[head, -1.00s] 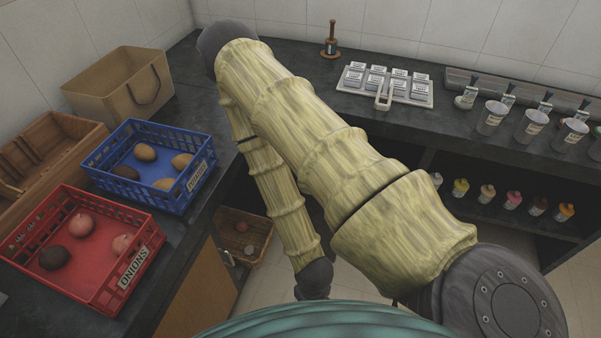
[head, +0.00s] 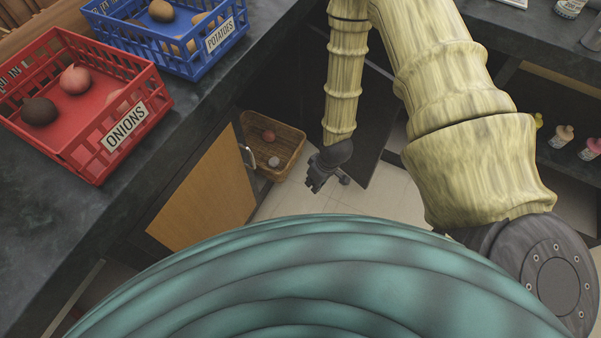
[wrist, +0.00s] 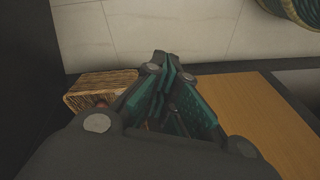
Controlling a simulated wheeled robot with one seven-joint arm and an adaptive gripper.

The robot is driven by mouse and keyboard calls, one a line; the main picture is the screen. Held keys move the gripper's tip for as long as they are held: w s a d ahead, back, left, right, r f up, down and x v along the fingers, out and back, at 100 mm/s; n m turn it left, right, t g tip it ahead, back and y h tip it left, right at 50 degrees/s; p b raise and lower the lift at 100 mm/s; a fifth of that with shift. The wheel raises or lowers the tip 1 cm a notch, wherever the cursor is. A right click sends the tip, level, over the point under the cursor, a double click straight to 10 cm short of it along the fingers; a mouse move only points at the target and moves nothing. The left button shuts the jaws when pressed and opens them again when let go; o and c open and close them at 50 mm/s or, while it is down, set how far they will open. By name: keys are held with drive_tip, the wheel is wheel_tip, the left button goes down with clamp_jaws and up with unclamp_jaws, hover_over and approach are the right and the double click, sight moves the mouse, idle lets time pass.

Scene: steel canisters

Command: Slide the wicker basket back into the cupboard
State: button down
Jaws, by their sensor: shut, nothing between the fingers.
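The wicker basket (head: 288,143) is low down under the left counter, beside the open wooden cupboard door (head: 205,190). It holds a reddish round item (head: 268,136) and a pale grey one (head: 273,162). At least part of it sticks out of the dark cupboard space; how far in it reaches is hidden. My gripper (head: 316,184) is shut and empty, just right of the basket and apart from it in the head view. In the wrist view, my closed fingers (wrist: 166,75) show with a corner of the basket (wrist: 100,82) to their left and the door (wrist: 250,110) to their right.
The tiled floor (head: 385,195) is clear in front of the basket. A red onion crate (head: 85,150) and a blue potato crate (head: 190,62) stand on the dark counter above. A shelf with several small bottles (head: 562,135) is at the right.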

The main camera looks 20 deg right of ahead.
drive_tip(key=w+d+f+n+t+b, duration=0.1)
drive_tip(key=w+d+f+n+b, duration=0.1)
drive_tip(key=w+d+f+b, duration=0.4)
drive_tip(key=w+d+f+n+b, duration=0.25)
drive_tip(key=w+f+b, duration=0.35)
drive_tip(key=w+b, duration=0.3)
drive_tip(key=w+a+f+b, duration=0.3)
drive_tip(key=w+f+b, duration=0.2)
drive_tip(key=f, duration=0.4)
drive_tip(key=shift+a+f+b, duration=0.15)
drive_tip(key=shift+a+b, duration=0.25)
drive_tip(key=shift+b, duration=0.05)
drive_tip(key=shift+m, duration=0.25)
